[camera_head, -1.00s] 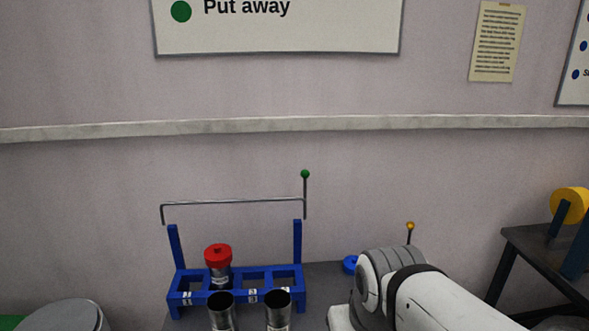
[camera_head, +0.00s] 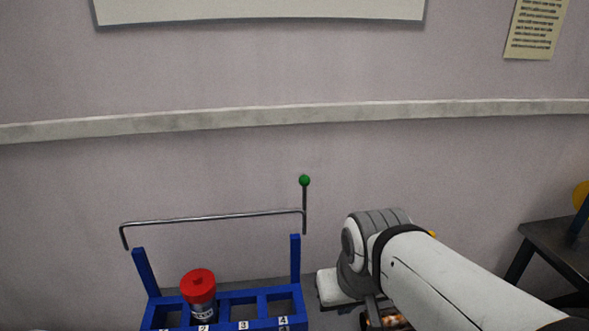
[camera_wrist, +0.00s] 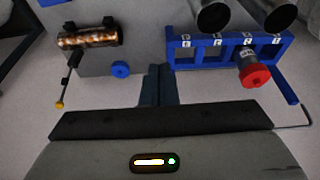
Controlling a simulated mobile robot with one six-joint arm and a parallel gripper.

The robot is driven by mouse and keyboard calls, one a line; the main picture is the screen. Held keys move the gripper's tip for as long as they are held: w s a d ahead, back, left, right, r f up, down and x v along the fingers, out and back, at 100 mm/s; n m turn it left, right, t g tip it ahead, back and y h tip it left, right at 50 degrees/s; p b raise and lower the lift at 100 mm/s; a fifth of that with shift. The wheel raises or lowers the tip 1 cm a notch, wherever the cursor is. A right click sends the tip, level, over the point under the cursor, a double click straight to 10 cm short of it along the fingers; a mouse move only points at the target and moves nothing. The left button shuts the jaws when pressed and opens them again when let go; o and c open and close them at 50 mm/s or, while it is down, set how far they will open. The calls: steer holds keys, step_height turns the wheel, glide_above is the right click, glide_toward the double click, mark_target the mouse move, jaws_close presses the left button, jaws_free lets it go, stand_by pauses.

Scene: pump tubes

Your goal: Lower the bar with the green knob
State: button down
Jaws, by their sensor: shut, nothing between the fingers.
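The bar (camera_head: 215,217) is a thin grey metal rod, raised above the blue rack (camera_head: 167,317), with the green knob (camera_head: 304,181) on an upright stem at its right end. The rack also shows in the wrist view (camera_wrist: 283,50). A short piece of grey rod, likely part of the bar, shows at the right edge there; the green knob is not in that view. My gripper (camera_wrist: 158,72) is shut and empty, its fingers close beside the rack's end in the picture. I cannot tell whether they touch it. In the head view my arm hides the fingers.
A red-capped tube (camera_head: 199,288) stands in the rack's slot 2. Two open metal tubes (camera_wrist: 213,15) stand near the rack. A copper-coloured cylinder (camera_wrist: 90,38), a yellow-knobbed lever (camera_wrist: 59,104) and a blue disc (camera_wrist: 120,69) lie on the other side. A dark table (camera_head: 556,248) stands right.

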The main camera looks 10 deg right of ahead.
steer(key=shift+d, duration=0.1)
steer(key=w+a+r+m+y+b, duration=0.1)
steer(key=w+m+y+b, duration=0.55)
steer(key=w, duration=1.35)
steer(key=w+d+r+m+t+y, duration=0.1)
steer(key=w+d+t+y, duration=0.3)
steer(key=w+d+y, duration=0.4)
steer(key=w+d, duration=0.5)
steer(key=w, duration=0.3)
steer(key=shift+w+d+r+t+b, duration=0.15)
steer(key=shift+w+t+b, duration=0.2)
steer(key=shift+t, duration=0.05)
